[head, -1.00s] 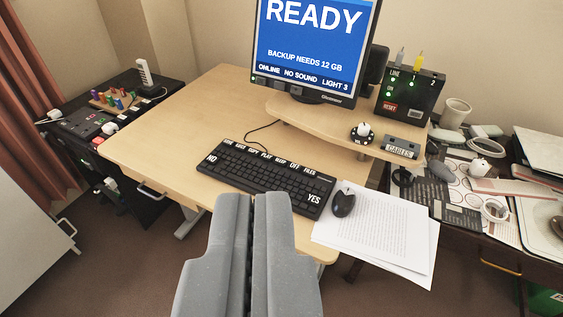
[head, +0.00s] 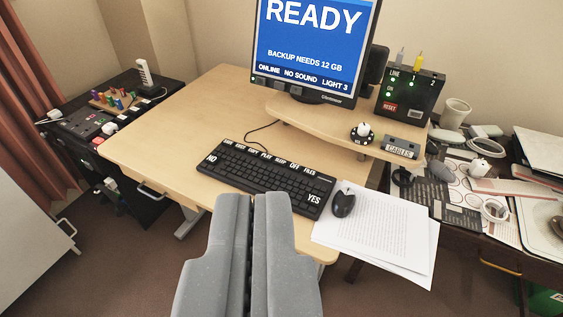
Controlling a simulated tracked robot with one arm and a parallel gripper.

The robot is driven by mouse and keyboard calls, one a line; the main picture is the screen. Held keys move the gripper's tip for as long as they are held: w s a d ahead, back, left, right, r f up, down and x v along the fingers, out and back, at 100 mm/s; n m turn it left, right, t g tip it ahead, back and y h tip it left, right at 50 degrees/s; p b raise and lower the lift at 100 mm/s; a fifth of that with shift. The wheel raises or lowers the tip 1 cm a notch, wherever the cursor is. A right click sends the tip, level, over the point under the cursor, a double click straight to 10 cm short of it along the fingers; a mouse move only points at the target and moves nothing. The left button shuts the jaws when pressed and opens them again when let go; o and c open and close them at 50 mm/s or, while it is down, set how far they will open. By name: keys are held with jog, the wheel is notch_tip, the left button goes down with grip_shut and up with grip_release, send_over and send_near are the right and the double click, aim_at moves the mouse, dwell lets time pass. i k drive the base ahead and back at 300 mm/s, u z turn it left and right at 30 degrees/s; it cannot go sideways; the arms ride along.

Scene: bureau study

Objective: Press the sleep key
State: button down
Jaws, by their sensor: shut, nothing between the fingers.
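The black keyboard (head: 265,180) lies on the light wooden desk, with a row of white-labelled keys along its far edge. The sleep key (head: 280,161) is in that row, right of the key marked PLAY and left of OFF; its small label is hard to read. Larger labels NO and YES sit at the left and right ends. My gripper (head: 252,200) is shut and empty. In the picture its tips lie just below the keyboard's near edge, and they cover part of the desk's front edge. I cannot tell their height above the desk.
A black mouse (head: 343,204) sits on white papers (head: 385,235) right of the keyboard. The desk (head: 180,130) is clear to the left. Side tables with clutter stand left and right.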

aim_at(279, 161)
jog(key=k, duration=1.3)
jog(key=u, duration=0.3)
jog(key=i, duration=2.45)
jog(key=z, duration=0.7)
